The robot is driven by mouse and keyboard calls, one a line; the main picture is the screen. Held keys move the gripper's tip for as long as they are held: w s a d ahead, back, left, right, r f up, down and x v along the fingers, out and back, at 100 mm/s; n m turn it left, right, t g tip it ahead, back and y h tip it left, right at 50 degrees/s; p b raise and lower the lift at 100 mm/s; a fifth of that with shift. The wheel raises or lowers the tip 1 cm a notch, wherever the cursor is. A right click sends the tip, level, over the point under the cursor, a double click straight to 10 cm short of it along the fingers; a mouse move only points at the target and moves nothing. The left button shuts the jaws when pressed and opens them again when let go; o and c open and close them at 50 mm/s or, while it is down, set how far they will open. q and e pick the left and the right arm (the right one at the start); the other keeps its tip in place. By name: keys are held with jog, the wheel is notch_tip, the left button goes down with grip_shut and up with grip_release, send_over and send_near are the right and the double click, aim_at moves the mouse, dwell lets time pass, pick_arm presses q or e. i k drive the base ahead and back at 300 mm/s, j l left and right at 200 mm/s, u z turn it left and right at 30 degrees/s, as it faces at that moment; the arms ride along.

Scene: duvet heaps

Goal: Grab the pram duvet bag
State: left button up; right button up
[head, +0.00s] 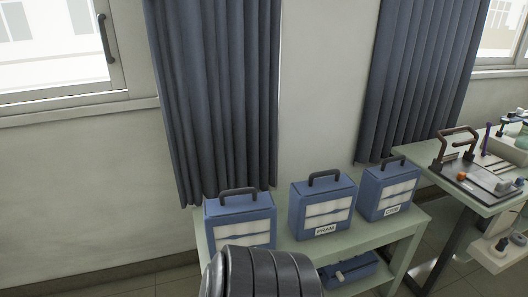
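The pram duvet bag (323,203) is a blue box-shaped bag with a dark top handle, a pale striped front and a label reading PRAM. It stands upright in the middle of three similar bags on a pale green table (403,247). Another blue bag (240,206) stands to its left, its lower front hidden. A third blue bag (388,188) stands to its right, with a small label that seems to read CRIB. Neither gripper shows in the head view, and nothing is touching the pram bag.
A dark ribbed rounded part, probably mine, covers the bottom centre. A blue item (348,272) lies below the tabletop. A workbench (420,156) with tools and small objects stands at right. Dark curtains (215,95) hang behind the bags. Bare floor (160,283) shows at lower left.

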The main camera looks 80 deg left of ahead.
aim_at(319, 206)
jog(key=u, duration=2.2)
jog(key=i+l+u, duration=0.1)
jog(key=i+l, duration=0.05)
jog(key=l, duration=0.05)
